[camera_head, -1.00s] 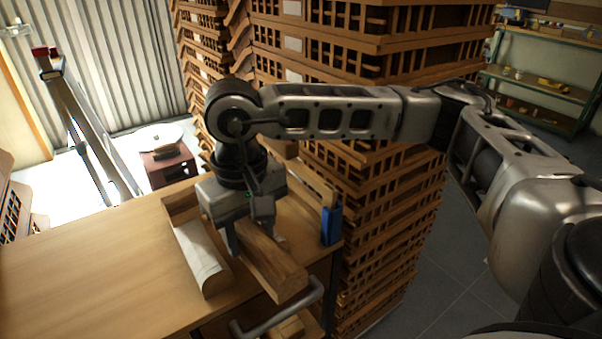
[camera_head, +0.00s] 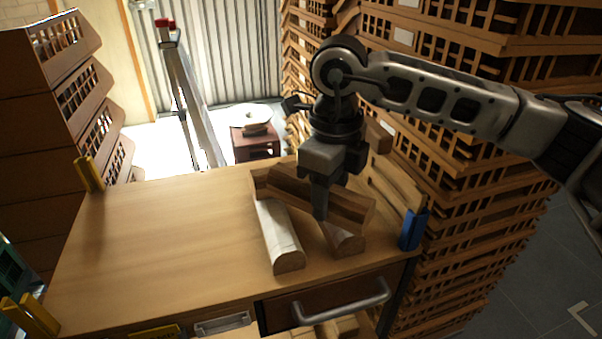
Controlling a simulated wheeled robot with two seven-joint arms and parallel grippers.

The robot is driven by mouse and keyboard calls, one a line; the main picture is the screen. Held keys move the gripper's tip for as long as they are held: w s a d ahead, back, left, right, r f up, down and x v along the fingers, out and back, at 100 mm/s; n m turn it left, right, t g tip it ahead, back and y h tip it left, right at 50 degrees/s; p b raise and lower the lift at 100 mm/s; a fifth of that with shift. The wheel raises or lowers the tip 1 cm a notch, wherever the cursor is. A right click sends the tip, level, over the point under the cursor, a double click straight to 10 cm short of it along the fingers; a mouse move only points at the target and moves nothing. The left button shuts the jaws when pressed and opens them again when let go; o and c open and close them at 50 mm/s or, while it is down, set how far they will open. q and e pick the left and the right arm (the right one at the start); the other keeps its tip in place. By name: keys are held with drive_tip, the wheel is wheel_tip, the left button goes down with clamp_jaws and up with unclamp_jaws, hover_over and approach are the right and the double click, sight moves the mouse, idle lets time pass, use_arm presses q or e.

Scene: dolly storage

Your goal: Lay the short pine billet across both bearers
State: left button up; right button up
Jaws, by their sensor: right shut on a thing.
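The short pine billet (camera_head: 288,193) is a brown wooden block above the right part of the bench top. My right gripper (camera_head: 321,206) is shut on it, pointing down. The billet runs crosswise over two half-round bearers: a pale-topped left bearer (camera_head: 279,240) and a right bearer (camera_head: 344,238), partly hidden beneath the billet. The billet overlaps both in the picture, but I cannot tell whether it touches them. My left gripper is not in view.
The wooden bench top (camera_head: 150,240) is clear to the left. A blue block (camera_head: 412,230) stands at its right edge, beside pale wooden strips (camera_head: 398,186). Tall stacks of slatted crates (camera_head: 450,190) rise close behind and to the right. A drawer handle (camera_head: 340,302) juts from the front.

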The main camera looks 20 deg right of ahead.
drive_tip(key=m, duration=0.4)
drive_tip(key=w+a+m, duration=0.1)
drive_tip(key=m, duration=0.1)
drive_tip(key=shift+r, duration=0.25)
drive_tip(key=m, duration=0.3)
drive_tip(key=shift+w+a+r, duration=0.1)
drive_tip(key=shift+w+a, duration=0.05)
drive_tip(key=m, duration=0.5)
drive_tip(key=shift+w+a+r, duration=0.25)
drive_tip(key=shift+w+a, duration=0.1)
drive_tip(key=m, duration=0.4)
drive_tip(key=a+m, duration=0.1)
drive_tip(key=shift+w+r+m+b, duration=0.2)
drive_tip(key=shift+w+m+b, duration=0.1)
drive_tip(key=shift+m+b, duration=0.1)
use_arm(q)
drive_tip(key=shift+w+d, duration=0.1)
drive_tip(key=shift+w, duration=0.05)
use_arm(e)
drive_tip(key=m, duration=0.6)
drive_tip(key=shift+w+a+r, duration=0.25)
drive_tip(key=shift+w+a, duration=0.05)
drive_tip(key=shift+a, duration=0.05)
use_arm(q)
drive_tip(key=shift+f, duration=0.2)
